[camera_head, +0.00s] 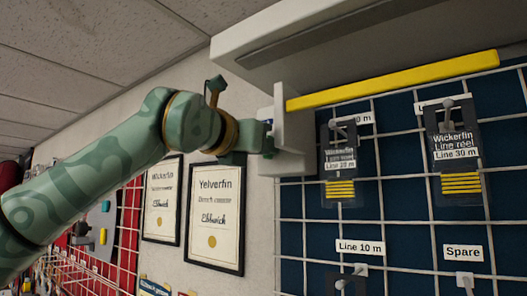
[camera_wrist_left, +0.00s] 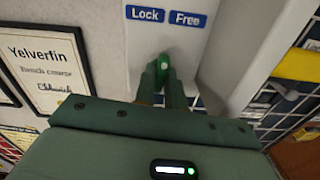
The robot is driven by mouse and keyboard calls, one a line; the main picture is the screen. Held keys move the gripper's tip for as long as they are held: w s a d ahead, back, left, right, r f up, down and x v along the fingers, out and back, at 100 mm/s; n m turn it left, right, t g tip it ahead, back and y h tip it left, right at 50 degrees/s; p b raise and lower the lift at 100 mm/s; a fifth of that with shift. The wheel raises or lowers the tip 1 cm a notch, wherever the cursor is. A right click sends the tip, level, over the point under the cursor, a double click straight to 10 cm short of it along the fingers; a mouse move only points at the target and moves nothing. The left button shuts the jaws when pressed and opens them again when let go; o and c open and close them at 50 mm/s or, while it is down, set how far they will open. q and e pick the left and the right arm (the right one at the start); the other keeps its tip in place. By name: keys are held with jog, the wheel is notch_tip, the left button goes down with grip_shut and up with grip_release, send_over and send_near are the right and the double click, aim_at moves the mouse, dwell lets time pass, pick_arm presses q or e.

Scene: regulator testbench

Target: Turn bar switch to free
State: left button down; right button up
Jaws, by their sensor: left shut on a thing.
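In the head view my left gripper (camera_head: 268,136) reaches the white panel (camera_head: 292,130); the switch is hidden there. My right gripper is not in view.
A yellow bar (camera_head: 395,80) runs under a white overhead housing (camera_head: 330,35), right of the panel. Framed certificates (camera_head: 215,215) hang on the wall below my left arm.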

pick_arm(q)
jog(key=shift+r+m, duration=0.1)
jog(key=shift+m, duration=3.6)
jog(key=c, duration=1.5)
grip_release()
jog(key=shift+o, duration=0.2)
jog(key=shift+a, duration=0.1)
jog(key=b+v, duration=0.7)
jog(key=v, duration=0.9)
